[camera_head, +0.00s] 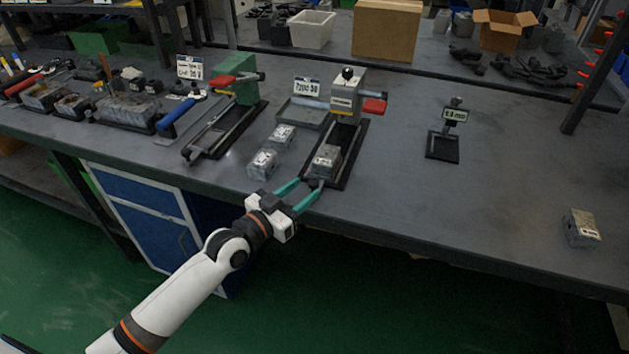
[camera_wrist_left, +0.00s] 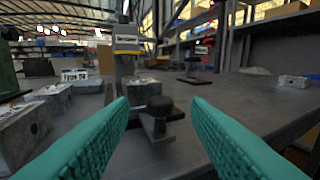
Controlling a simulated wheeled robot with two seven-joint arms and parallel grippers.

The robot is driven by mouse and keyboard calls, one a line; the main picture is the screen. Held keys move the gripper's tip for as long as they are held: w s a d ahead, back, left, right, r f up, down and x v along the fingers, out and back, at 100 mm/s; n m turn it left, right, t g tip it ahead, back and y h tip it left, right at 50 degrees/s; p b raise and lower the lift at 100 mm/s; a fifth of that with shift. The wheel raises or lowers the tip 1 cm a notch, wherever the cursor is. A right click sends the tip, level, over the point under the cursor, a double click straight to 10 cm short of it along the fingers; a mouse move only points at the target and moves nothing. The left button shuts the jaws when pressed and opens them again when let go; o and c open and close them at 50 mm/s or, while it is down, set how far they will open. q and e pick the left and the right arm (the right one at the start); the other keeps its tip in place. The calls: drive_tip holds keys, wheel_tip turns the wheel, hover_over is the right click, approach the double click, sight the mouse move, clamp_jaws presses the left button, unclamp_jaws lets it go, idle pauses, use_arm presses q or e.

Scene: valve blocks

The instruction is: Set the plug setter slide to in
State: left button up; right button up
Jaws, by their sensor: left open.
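The plug setter (camera_head: 346,97) is a grey upright head with a yellow label, a red handle and a black knob on top. It stands on a black base (camera_head: 353,148) and also shows in the wrist view (camera_wrist_left: 127,45). A metal block (camera_head: 324,158) sits on the slide at the near end of the base, apart from the head. A dark knob (camera_wrist_left: 158,106) stands at the slide's front. My left gripper (camera_head: 311,185) is open at that near end, teal fingers to either side of the knob. Contact cannot be told. My right gripper is not seen.
Two loose metal blocks (camera_head: 273,149) stand left of the base, near a "Type 50" sign (camera_head: 306,86). A small gauge stand (camera_head: 443,143) and a block (camera_head: 580,228) are to the right, with clear bench between.

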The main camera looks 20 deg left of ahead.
sight(310, 185)
use_arm(q)
drive_tip(key=shift+x, duration=2.35)
clamp_jaws()
